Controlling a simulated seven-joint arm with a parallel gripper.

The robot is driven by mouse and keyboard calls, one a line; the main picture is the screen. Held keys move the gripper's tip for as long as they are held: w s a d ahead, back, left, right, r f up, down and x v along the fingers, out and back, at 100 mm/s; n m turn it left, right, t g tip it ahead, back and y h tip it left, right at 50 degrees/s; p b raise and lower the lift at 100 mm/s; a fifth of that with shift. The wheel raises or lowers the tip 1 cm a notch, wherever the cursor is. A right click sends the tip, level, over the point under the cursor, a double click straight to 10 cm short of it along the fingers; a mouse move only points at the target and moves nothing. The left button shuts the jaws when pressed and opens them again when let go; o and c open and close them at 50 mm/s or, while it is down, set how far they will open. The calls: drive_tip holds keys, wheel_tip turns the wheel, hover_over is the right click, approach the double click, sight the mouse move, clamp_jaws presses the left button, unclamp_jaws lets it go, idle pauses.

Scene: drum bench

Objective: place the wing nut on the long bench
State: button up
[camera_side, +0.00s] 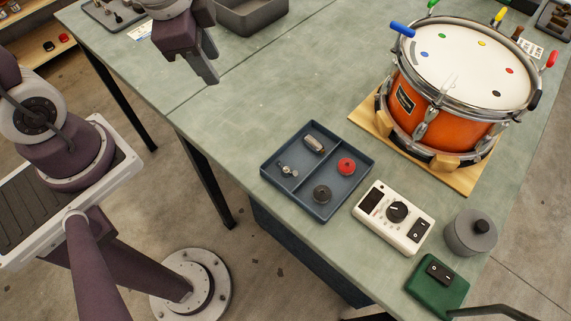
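A small silver piece that looks like the wing nut (289,171) lies in the left compartment of a dark blue divided tray (269,184). The tray stands on the grey-green long bench (290,95), near its front edge. My gripper (208,78) hangs over the bench at the upper left, well apart from the tray. Its fingers overlap from this side, so I cannot see whether there is a gap or anything between them.
The tray also holds a metal cylinder (314,144), a red knob (346,166) and a black knob (322,194). The bench's middle is clear.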

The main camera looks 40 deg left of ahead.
drive_tip(key=w+d+f+m+g+h, duration=0.2)
drive_tip(key=d+f+m+h, duration=0.1)
drive_tip(key=d+f+m, duration=0.4)
drive_tip(key=h, duration=0.2)
approach(286, 166)
drive_tip(key=f, duration=0.2)
drive_tip(key=shift+m+g, duration=0.3)
drive_tip(key=shift+g, duration=0.1)
drive_tip(key=x, duration=0.6)
drive_tip(key=shift+w+d+f, duration=0.15)
drive_tip(key=shift+w+d, duration=0.2)
drive_tip(key=shift+d, duration=0.15)
clamp_jaws()
